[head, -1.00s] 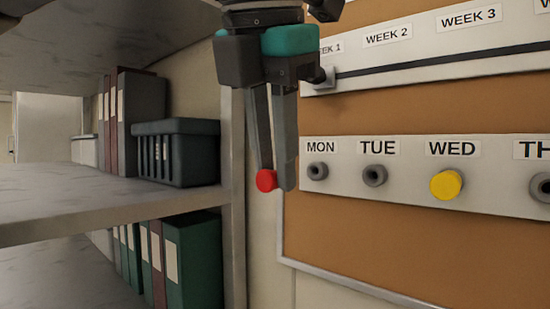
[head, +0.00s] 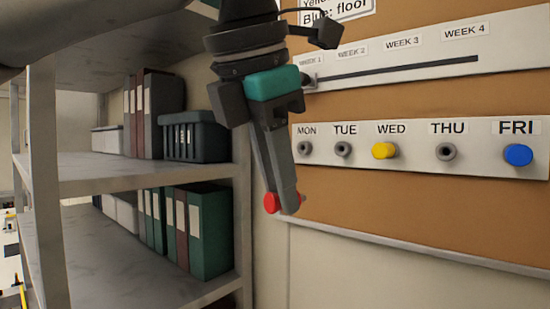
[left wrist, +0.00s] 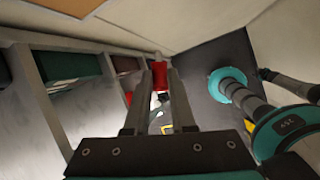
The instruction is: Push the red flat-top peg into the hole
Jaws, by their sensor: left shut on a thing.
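The red flat-top peg (head: 270,203) is held at the fingertips of my left gripper (head: 281,204), in front of the wall just left of the board. It also shows between the fingertips in the left wrist view (left wrist: 158,76). The day strip (head: 420,168) has empty ring-shaped holes under MON (head: 305,149), TUE (head: 343,149) and THU (head: 446,152). A yellow peg (head: 384,150) sits under WED and a blue peg (head: 517,155) under FRI. The red peg is below and left of the MON hole, apart from the strip. My right gripper is not in view.
A shelf unit (head: 140,176) with binders (head: 208,231) and a dark basket (head: 193,140) stands to the left, close to my left gripper. Above the strip is a week slider (head: 400,67). The cork board (head: 420,218) below the strip is clear.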

